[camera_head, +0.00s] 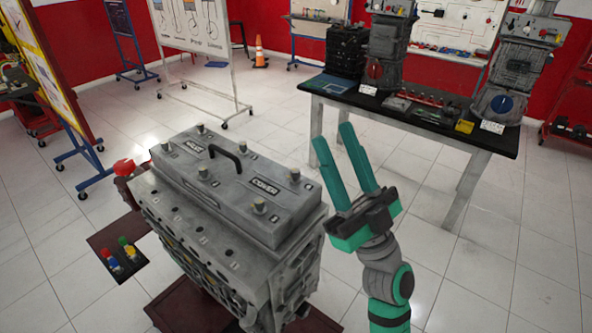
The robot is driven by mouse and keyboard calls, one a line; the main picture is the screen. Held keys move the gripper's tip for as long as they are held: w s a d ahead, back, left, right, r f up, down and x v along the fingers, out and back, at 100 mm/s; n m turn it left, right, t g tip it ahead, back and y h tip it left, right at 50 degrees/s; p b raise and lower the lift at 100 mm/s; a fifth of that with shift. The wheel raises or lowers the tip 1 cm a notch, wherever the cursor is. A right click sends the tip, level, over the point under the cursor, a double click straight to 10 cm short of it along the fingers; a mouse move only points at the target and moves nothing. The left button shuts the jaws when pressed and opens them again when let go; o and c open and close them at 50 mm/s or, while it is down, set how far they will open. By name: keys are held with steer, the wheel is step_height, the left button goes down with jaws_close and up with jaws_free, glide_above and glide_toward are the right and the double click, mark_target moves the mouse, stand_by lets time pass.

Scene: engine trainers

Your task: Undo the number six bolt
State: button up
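A grey engine block (232,265) stands on a dark red stand, with a grey cover (225,170) marked "COVER" on top. My gripper (334,134) has two teal fingers pointing up, spread apart and empty, right of the engine and clear of the cover.
A black curved handle (227,158) rises from the cover's middle. A small dark tray (119,252) with coloured pieces is left of the engine. A black-topped table (420,118) with engine parts stands behind my gripper. Open tiled floor lies between them.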

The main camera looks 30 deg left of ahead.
steer(key=a+n+g+h, duration=0.2)
steer(key=a+n+g, duration=0.1)
steer(key=g, duration=0.3)
steer(key=m+h, duration=0.3)
steer(key=h, duration=0.5)
glide_toward(295, 170)
steer(key=shift+t, duration=0.3)
steer(key=a, duration=0.5)
steer(key=w+a, duration=0.1)
steer(key=a, duration=0.2)
steer(key=shift+a, duration=0.15)
steer(key=shift+w+a, duration=0.1)
steer(key=shift+a, duration=0.75)
jaws_close()
